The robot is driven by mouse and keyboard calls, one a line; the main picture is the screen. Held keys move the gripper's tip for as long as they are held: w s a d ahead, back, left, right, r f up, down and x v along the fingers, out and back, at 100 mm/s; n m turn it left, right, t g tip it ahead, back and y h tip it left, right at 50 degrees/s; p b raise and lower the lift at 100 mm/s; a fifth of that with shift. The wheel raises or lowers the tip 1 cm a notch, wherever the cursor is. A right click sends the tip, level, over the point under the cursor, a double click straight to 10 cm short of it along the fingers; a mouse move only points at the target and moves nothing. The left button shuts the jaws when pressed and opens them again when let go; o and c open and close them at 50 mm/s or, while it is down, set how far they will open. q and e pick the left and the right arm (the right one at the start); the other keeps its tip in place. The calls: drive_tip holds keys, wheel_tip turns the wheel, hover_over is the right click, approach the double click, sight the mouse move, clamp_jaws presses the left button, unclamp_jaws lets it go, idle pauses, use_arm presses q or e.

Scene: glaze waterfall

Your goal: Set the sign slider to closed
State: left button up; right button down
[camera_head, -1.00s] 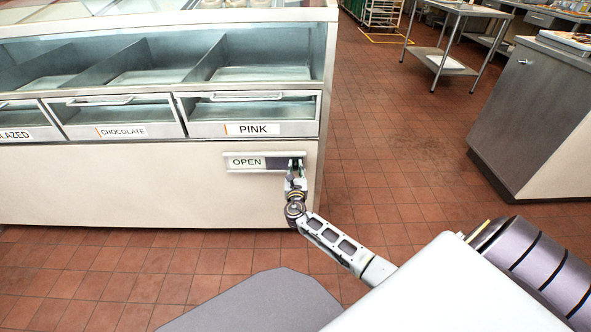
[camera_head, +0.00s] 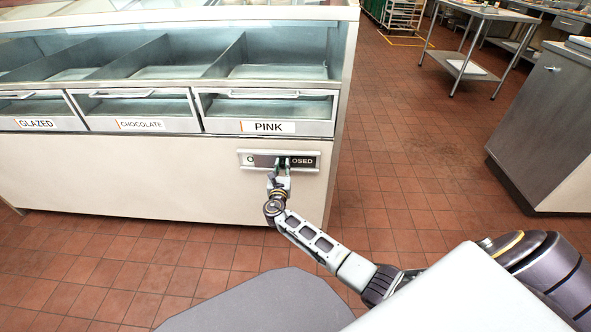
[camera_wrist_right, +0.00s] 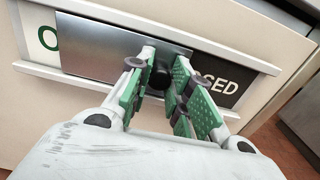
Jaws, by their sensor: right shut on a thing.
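The sign (camera_head: 312,168) is a pale horizontal frame on the front of the display case, below the PINK label. Its grey slider plate (camera_wrist_right: 105,48) sits around the middle of the frame. The fingers hide part of the lettering. My left gripper is not in view.
The display case (camera_head: 150,180) has drawers labelled GLAZED, CHOCOLATE and PINK (camera_head: 268,127) above the sign. A grey cabinet (camera_head: 545,120) and a metal table (camera_head: 475,40) stand to the right. Open tiled floor (camera_head: 420,170) lies between.

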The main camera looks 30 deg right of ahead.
sight(270, 161)
drive_tip(key=w+a, duration=0.1)
drive_tip(key=a, duration=0.2)
drive_tip(key=w+a+b, duration=0.1)
drive_tip(key=shift+w+a, duration=0.2)
drive_tip(key=shift+w, duration=0.15)
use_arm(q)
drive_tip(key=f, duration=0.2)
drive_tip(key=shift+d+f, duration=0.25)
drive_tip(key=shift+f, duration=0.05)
use_arm(e)
drive_tip(key=shift+a, duration=0.1)
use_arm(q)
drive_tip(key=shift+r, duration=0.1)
use_arm(e)
drive_tip(key=c, duration=1.3)
unclamp_jaws()
drive_tip(key=shift+w+a, duration=0.1)
drive_tip(key=shift+a, duration=0.05)
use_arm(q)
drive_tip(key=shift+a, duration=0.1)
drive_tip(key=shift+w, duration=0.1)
use_arm(e)
drive_tip(key=shift+s, duration=0.2)
drive_tip(key=shift+s+a, duration=0.2)
drive_tip(key=shift+s, duration=0.2)
drive_tip(key=shift+v, duration=5.35)
